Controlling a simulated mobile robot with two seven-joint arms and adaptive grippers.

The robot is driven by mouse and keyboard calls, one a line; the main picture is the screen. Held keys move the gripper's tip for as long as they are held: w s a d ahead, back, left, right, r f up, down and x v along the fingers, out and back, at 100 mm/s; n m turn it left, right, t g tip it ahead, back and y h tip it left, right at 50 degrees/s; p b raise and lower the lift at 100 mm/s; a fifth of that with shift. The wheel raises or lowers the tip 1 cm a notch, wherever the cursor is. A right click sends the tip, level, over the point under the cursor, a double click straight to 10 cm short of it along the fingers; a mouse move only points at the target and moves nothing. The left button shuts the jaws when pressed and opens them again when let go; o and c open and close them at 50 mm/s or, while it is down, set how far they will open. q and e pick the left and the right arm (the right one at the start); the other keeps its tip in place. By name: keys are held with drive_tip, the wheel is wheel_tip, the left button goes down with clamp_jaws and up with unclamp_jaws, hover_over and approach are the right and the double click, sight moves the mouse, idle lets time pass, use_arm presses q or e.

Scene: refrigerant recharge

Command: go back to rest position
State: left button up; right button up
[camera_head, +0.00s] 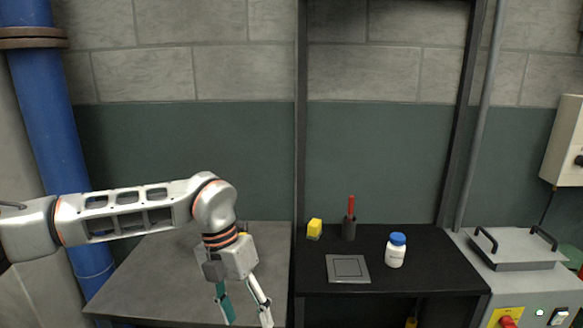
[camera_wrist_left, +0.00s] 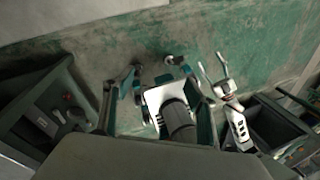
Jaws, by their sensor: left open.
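My left gripper (camera_head: 247,316) hangs fingers-down from my left arm, over the front of the grey table on the left in the head view. Its two fingers, one teal and one white, stand apart with nothing between them. The arm reaches in from the left edge and bends down at the wrist. In the left wrist view, a white and grey arm-like part with two thin prongs shows right of the middle. It may be my right arm, but it is too small to be sure. The right gripper does not show in the head view.
A black table (camera_head: 432,268) holds a yellow block (camera_head: 314,229), a dark cup (camera_head: 349,229) with a red-handled tool, a grey square plate (camera_head: 347,268) and a blue-capped white bottle (camera_head: 396,251). A dark post stands between the tables. A lidded grey machine (camera_head: 518,248) is at right.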

use_arm(q)
drive_tip(key=s+d+f+m+g+h, duration=0.15)
drive_tip(key=s+d+g+h, duration=0.35)
drive_tip(key=s+d, duration=0.8)
drive_tip(key=s+d+r+n+h, duration=0.2)
drive_tip(key=d+r+n+h, duration=0.2)
drive_tip(key=d+r+h, duration=0.45)
drive_tip(key=w+a+f+n+t+h, duration=0.2)
drive_tip(key=w+a+n+t+h, duration=0.25)
drive_tip(key=w+n+t, duration=0.8)
drive_tip(key=a+f+n+t+y, duration=0.85)
drive_tip(key=f+n+t, duration=0.2)
drive_tip(key=n, duration=0.25)
drive_tip(key=s+a+f+n+g+y, duration=0.2)
drive_tip(key=s+a+f+n+y, duration=0.2)
drive_tip(key=f, duration=0.9)
drive_tip(key=s+a+f+n+g+y, duration=0.3)
drive_tip(key=s+a+f, duration=0.8)
drive_tip(key=a, duration=0.4)
drive_tip(key=shift+s+a+f+n+g+y, duration=0.25)
drive_tip(key=shift+f+n+y, duration=0.45)
drive_tip(key=shift+f+y, duration=0.35)
